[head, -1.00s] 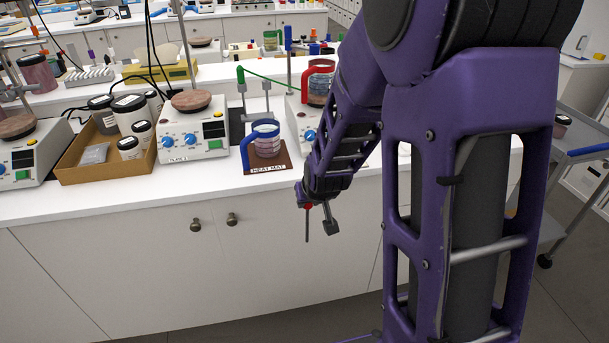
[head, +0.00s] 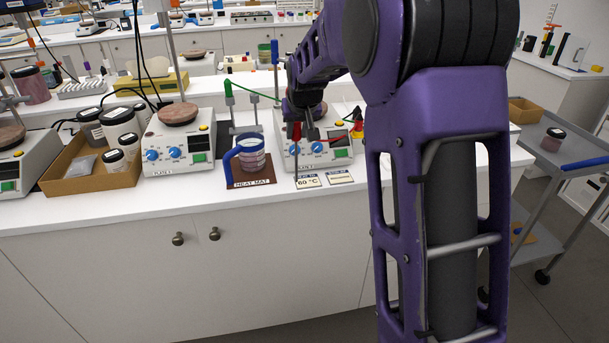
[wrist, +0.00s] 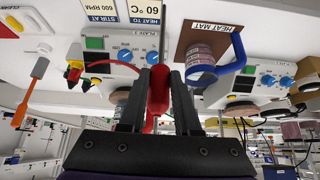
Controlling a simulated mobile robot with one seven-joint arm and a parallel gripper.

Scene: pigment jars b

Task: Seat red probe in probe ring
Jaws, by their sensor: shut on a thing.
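My gripper (head: 305,128) is shut on the red probe (head: 296,132), in front of the right hotplate (head: 325,155) and above the bench. The probe's thin shaft points down. In the wrist view, the red handle (wrist: 158,88) sits between the two dark fingers (wrist: 160,100). I cannot pick out the probe ring for certain; my gripper and arm hide part of the area over the right hotplate.
A blue-handled beaker (head: 251,160) stands on the brown heat mat (head: 262,182). A "60 °C" card (head: 308,182) and a stir card (head: 340,177) lie in front of the right hotplate. Red, yellow and black pieces (head: 357,125) are at its right. A cardboard box (head: 75,175) stands left.

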